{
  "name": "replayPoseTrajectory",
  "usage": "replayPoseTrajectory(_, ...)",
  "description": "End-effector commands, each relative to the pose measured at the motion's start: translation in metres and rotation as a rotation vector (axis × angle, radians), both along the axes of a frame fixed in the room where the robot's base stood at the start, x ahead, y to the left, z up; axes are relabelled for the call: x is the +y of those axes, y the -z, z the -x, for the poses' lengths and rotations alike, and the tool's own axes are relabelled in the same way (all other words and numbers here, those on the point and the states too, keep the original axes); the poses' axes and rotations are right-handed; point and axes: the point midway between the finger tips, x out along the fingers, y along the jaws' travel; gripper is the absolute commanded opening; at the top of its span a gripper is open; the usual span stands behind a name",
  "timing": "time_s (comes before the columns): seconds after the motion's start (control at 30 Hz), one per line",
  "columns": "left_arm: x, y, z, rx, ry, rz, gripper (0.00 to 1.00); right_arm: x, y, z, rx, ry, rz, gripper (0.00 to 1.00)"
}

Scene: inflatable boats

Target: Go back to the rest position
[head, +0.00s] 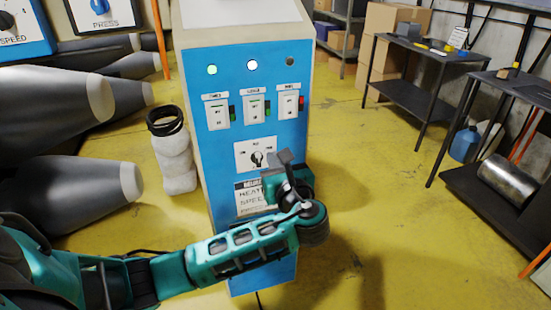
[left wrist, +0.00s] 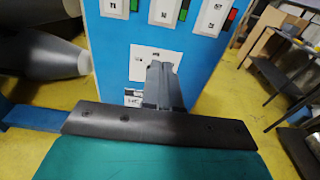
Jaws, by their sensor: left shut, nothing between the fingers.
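My left arm comes in from the left in the head view. Its gripper (head: 286,160) is in front of the lower part of a blue control panel (head: 225,160), just below and right of the rotary knob (head: 257,158). In the left wrist view the gripper fingers (left wrist: 160,75) are together with nothing between them, pointing at the panel (left wrist: 110,40). The wrist view hides the knob behind the fingers. I cannot tell whether the fingertips touch the panel. My right gripper is not in view.
The panel has several switches and two lit lamps. Grey inflatable tubes (head: 60,190) lie at the left, with a white wrapped roll (head: 174,155) beside the panel. Dark metal tables (head: 410,80) and cardboard boxes (head: 380,20) stand at the right. Yellow floor (head: 390,200) between is clear.

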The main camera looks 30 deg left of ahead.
Motion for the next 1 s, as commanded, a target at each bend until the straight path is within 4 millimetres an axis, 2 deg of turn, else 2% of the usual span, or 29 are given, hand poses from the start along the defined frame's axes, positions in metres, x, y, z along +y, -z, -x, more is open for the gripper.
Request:
replayPoseTrajectory(0.27, 0.0, 0.002, 0.0, 0.0, 0.004, 0.009, 0.0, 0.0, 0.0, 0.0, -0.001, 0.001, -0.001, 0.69)
replayPoseTrajectory(0.37, -0.006, 0.022, 0.002, -0.007, 0.038, 0.095, 0.0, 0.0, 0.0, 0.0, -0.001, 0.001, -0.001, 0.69)
replayPoseTrajectory(0.43, -0.015, 0.049, 0.007, -0.022, 0.079, 0.233, 0.0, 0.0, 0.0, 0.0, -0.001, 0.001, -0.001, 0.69)
replayPoseTrajectory(0.57, -0.045, 0.119, 0.031, -0.081, 0.131, 0.659, 0.0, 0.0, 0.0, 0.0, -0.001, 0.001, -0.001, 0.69)
replayPoseTrajectory(0.6, -0.056, 0.139, 0.042, -0.109, 0.125, 0.816, 0.0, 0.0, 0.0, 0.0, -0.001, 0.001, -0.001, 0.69)
replayPoseTrajectory(0.7, -0.081, 0.18, 0.073, -0.194, 0.052, 1.209, 0.0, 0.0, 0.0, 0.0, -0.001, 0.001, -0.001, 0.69)
replayPoseTrajectory(0.83, -0.109, 0.214, 0.118, -0.349, -0.148, 1.706, 0.0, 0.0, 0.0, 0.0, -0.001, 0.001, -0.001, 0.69)
replayPoseTrajectory(1.0, -0.122, 0.227, 0.166, -0.604, -0.493, 2.209, 0.0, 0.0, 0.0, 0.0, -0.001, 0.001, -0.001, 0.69)
